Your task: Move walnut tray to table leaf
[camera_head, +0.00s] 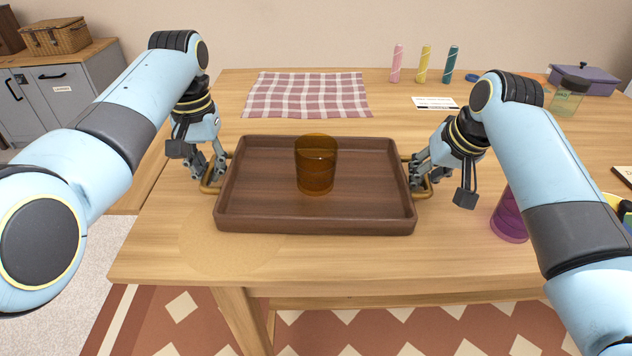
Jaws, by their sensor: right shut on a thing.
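The walnut tray (262,222) is dark brown and rectangular, with a brass handle at each short end. It looks level on or just over the wooden table (340,262); I cannot tell whether it touches. An amber glass (316,168) stands upright in it, near the middle. My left gripper (212,176) is at the left handle, its fingers around the bar; whether they are closed is unclear. My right gripper (418,178) is shut on the right handle (429,188). A wooden surface (148,192), possibly the table leaf, shows at the left, partly behind my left arm.
A checked cloth (308,95) lies behind the tray. A purple glass (509,218) stands right of it, near my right arm. A round pale patch (225,250) is front left.

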